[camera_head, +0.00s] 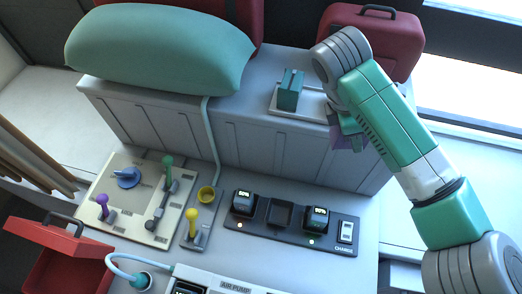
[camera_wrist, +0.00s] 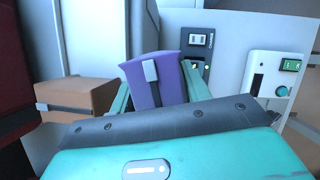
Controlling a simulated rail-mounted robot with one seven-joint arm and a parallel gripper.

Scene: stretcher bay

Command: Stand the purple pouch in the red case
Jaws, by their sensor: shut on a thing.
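The purple pouch (camera_head: 343,141) is between the fingers of my gripper (camera_head: 352,122), beside the right end of the raised grey ledge. In the wrist view the pouch (camera_wrist: 178,84) shows as a purple body with a pale tab, with a green finger on each side. My gripper is shut on it. The red case (camera_head: 72,264) stands open at the lower left, its lid (camera_head: 46,238) tilted back; part of it is cut off by the frame edge. My gripper is far to the right of it.
A closed dark red case (camera_head: 375,42) and a green pillow (camera_head: 160,50) are behind. A lever panel (camera_head: 130,210), yellow lever (camera_head: 192,220) and charger (camera_head: 280,215) cover much of the lower counter.

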